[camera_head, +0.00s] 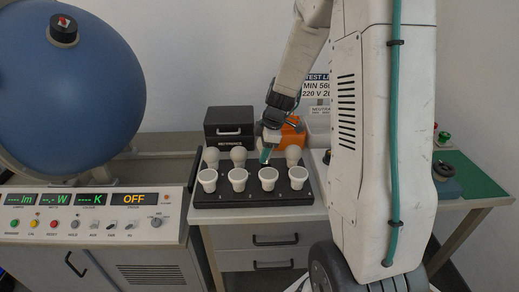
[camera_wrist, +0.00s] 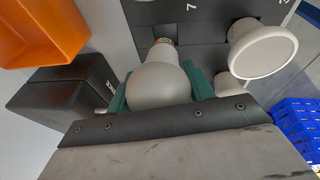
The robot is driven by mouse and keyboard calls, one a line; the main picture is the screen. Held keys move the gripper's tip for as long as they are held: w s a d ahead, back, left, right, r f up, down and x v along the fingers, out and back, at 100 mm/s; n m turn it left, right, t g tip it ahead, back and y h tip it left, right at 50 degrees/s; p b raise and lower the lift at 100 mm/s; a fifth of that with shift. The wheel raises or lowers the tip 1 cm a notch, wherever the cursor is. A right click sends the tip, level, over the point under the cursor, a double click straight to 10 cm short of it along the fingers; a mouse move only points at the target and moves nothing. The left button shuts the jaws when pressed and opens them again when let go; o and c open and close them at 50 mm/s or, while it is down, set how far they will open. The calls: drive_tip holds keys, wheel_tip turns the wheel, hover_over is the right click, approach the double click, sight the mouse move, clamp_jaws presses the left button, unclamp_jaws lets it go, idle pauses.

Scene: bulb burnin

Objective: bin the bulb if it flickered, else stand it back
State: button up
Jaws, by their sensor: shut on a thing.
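In the wrist view a frosted bulb (camera_wrist: 158,84) sits between the green fingers of my gripper (camera_wrist: 158,92), which is shut on it. Its metal screw base points toward the black rack (camera_wrist: 190,45); I cannot tell whether it is seated there. In the head view my gripper (camera_head: 266,152) is low over the back row of the rack (camera_head: 250,201), between standing bulbs (camera_head: 238,155) and (camera_head: 293,154); the held bulb is not clear there. An orange bin (camera_head: 292,137) stands behind the rack to the right and also shows in the wrist view (camera_wrist: 40,32).
White cup-shaped pieces (camera_head: 238,178) line the rack's front row. A black box (camera_head: 229,124) stands behind. The large blue sphere (camera_head: 72,90) and the console (camera_head: 90,222) are at left; one display reads OFF. Blue crates (camera_wrist: 296,130) show in the wrist view.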

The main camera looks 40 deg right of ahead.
drive_tip(key=shift+s+f, duration=0.1)
drive_tip(key=shift+f, duration=0.1)
idle(0.3)
drive_tip(key=shift+f, duration=1.75)
drive_tip(key=o, duration=1.1)
drive_tip(key=shift+v, duration=3.9)
